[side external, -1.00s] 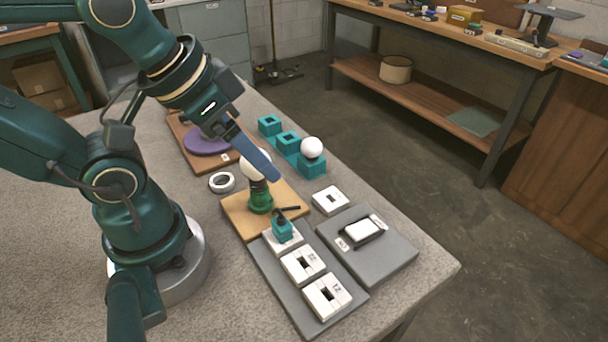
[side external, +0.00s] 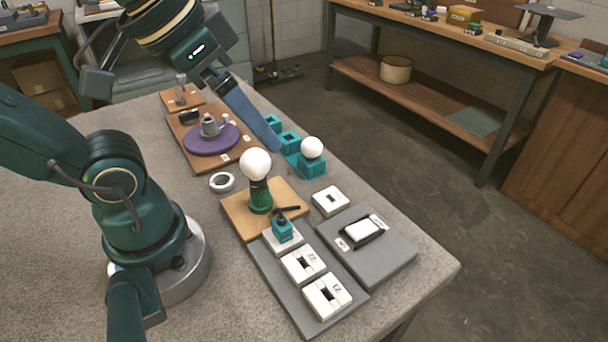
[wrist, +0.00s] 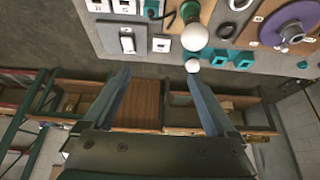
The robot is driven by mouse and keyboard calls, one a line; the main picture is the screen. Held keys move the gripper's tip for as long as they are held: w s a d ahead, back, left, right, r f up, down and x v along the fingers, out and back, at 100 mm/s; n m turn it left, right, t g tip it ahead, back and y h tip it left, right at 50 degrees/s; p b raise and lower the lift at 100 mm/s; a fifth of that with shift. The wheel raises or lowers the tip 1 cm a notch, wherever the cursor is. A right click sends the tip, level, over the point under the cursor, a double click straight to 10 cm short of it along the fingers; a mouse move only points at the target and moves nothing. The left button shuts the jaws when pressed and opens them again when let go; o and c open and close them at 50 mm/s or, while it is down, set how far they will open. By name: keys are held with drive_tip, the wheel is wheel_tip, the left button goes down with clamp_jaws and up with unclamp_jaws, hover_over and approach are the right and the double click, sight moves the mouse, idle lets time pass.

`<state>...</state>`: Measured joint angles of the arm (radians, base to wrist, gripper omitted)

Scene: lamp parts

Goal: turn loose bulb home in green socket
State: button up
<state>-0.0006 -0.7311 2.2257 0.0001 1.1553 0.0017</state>
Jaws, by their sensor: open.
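A white bulb (side external: 256,163) stands upright on the green socket (side external: 260,197), with a dark collar between them. The socket is on a wooden board (side external: 232,210). Whether the bulb is fully seated I cannot tell. The bulb also shows in the wrist view (wrist: 194,37), near the top. My gripper (wrist: 160,80) is open, its two blue fingers apart with nothing between them. In the side view my gripper (side external: 272,148) is above and behind the bulb, apart from it. A second white bulb (side external: 312,148) sits in a teal holder (side external: 312,168) at the right.
A purple disc (side external: 210,140) with grey parts lies on a brown board behind. A white ring (side external: 222,182) lies left of the socket board. Grey trays with white blocks (side external: 327,295) and a switch (side external: 362,231) fill the front. Bare table lies at the left.

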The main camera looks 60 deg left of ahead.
sight(258, 152)
drive_tip(key=w+a+m+g, duration=0.1)
drive_tip(key=a+g, duration=0.1)
drive_tip(key=w+a+m+g, duration=0.1)
drive_tip(key=a, duration=0.1)
drive_tip(key=w+a+m+g, duration=0.1)
drive_tip(key=g, duration=0.1)
drive_tip(key=shift+w+a+f+m+g+y, duration=0.1)
drive_tip(key=shift+a+f+m+g+y, duration=0.2)
drive_tip(key=shift+a+f, duration=0.1)
wheel_tip(258, 152, down, 9)
drive_tip(key=shift+r, duration=0.1)
drive_tip(key=shift+a+f, duration=0.1)
drive_tip(key=shift+f, duration=2.75)
